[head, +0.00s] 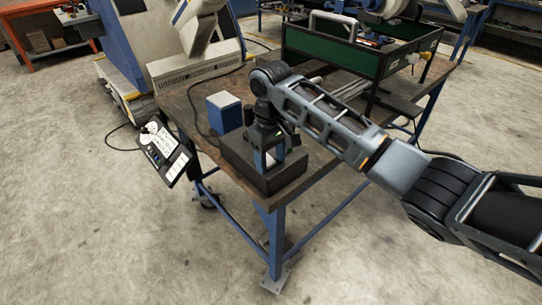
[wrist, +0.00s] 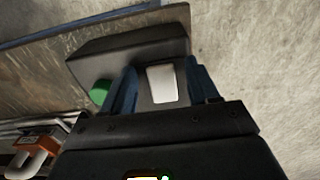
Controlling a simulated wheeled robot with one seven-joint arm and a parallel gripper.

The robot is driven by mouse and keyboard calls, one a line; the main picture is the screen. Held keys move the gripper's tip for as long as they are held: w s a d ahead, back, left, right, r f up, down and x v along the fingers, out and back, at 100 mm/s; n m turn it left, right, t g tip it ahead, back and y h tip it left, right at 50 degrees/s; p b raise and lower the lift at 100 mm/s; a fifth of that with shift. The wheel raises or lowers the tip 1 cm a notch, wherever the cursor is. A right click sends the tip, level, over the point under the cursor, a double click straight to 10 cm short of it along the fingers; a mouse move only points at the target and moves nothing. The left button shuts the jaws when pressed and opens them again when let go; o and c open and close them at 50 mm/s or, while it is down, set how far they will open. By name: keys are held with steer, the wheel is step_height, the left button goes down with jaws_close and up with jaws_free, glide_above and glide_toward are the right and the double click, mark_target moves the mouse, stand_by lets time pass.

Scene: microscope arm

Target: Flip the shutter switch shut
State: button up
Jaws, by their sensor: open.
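A black box-shaped unit (head: 255,172) stands near the front corner of the table. It also shows in the wrist view (wrist: 130,45), with a pale, rectangular plate (wrist: 161,83) on a dark part and a round green knob (wrist: 99,92) to its left. I cannot tell for sure which part is the shutter switch. My gripper (head: 272,160) points down over the unit. In the wrist view my gripper (wrist: 161,72) is open, its blue fingers on either side of the pale plate. Whether they touch it is unclear, and their far tips are partly hidden.
A small blue box with a pale side (head: 224,112) stands on the table (head: 189,103) left of my gripper. A green-walled crate (head: 325,45) is at the back right. A control panel (head: 164,152) hangs off the table's left side. The floor in front is clear.

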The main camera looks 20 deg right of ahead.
steer(key=c, duration=1)
steer(key=shift+w+a+r+g+h+p, duration=0.1)
steer(key=shift+w+r+g+h+p, duration=0.15)
steer(key=shift+g+p, duration=0.5)
steer(key=shift+c, duration=0.3)
steer(key=shift+w+f+g+h+b, duration=0.1)
steer(key=shift+w+g+h+b, duration=0.25)
steer(key=shift+g+b, duration=0.55)
steer(key=shift+g, duration=0.45)
steer(key=o, duration=1.1)
steer(key=shift+a, duration=0.1)
steer(key=shift+c, duration=0.2)
steer(key=shift+r, duration=0.2)
